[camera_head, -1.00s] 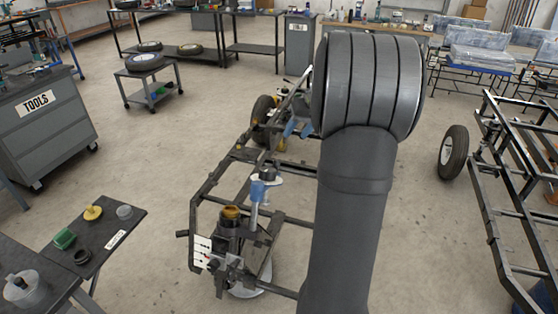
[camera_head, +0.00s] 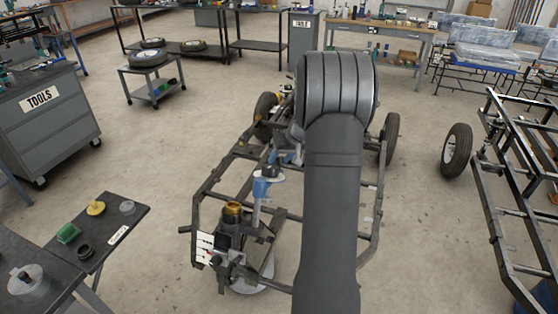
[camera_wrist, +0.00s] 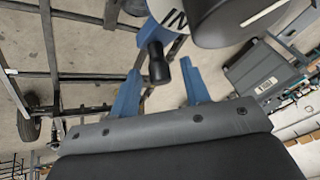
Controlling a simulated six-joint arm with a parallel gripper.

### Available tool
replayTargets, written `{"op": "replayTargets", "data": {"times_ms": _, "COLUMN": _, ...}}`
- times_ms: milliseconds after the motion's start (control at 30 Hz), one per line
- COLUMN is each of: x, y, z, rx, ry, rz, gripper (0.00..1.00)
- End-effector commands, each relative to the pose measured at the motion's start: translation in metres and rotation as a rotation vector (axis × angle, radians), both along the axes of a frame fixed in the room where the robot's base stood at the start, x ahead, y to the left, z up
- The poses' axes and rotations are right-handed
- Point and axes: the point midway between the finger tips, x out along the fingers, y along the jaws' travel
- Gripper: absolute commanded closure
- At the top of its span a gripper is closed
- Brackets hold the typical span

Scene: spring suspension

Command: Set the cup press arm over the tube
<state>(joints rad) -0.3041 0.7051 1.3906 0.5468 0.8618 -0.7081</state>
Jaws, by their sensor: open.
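The tube (camera_head: 233,218) stands upright on the near end of the frame, with a gold-brown ring at its top. Beside it, to the right, a pale post carries a blue piece (camera_head: 261,187) with a dark end (camera_head: 269,171), which looks like the cup press arm; it does not appear to be over the tube. In the wrist view a black handle (camera_wrist: 157,62) hangs from a blue part. My gripper (camera_wrist: 162,72) is open, its blue fingers on either side of the handle; contact cannot be told. In the head view my arm mostly hides the gripper.
The black kart frame (camera_head: 205,185) surrounds the work area. A small dark table (camera_head: 110,228) at left holds a green block, a yellow part and black and grey parts. A tool cabinet (camera_head: 50,120) stands behind it. Another frame (camera_head: 500,200) stands at right.

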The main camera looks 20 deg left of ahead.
Motion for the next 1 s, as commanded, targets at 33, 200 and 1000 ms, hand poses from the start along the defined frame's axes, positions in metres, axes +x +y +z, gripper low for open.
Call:
{"op": "replayTargets", "data": {"times_ms": 33, "x": 0.0005, "y": 0.0028, "z": -0.0056, "rx": 0.000, "ry": 0.001, "rz": 0.001, "gripper": 0.57}}
{"op": "replayTargets", "data": {"times_ms": 200, "x": 0.0020, "y": 0.0074, "z": -0.0145, "rx": 0.001, "ry": -0.001, "rz": 0.000, "gripper": 0.57}}
{"op": "replayTargets", "data": {"times_ms": 1000, "x": 0.0021, "y": 0.0099, "z": -0.0155, "rx": 0.005, "ry": -0.001, "rz": 0.013, "gripper": 1.00}}
